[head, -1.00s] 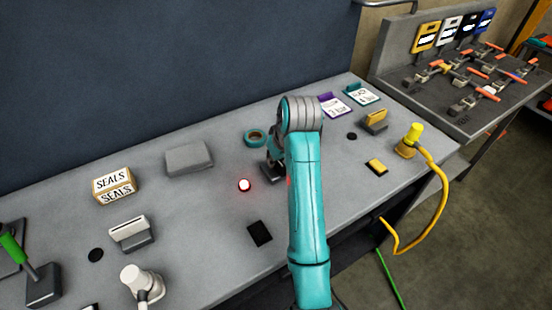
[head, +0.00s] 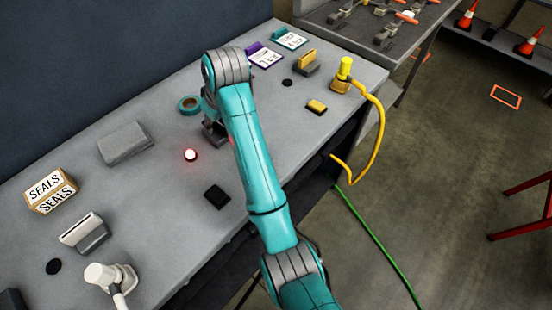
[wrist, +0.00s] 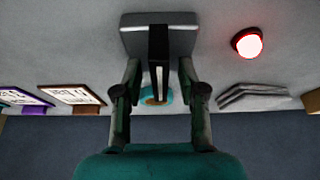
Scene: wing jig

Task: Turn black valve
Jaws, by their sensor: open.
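The black valve is a black upright paddle (wrist: 158,48) with a pale stripe, on a grey block (wrist: 130,40). In the wrist view it is at the top centre. My gripper (wrist: 160,75) is open, with one finger on each side of the paddle; I cannot tell whether either touches it. In the head view my gripper (head: 213,122) is over the block (head: 216,139), just right of the glowing red-white button (head: 190,155). My arm hides much of the valve there.
A teal tape roll (head: 190,104) lies behind the valve, and a grey box (head: 125,142) to the left. A white-topped grey block (head: 84,232), a SEALS box (head: 50,190) and a yellow-topped block (head: 306,63) also stand on the bench. A black pad (head: 217,197) lies in front.

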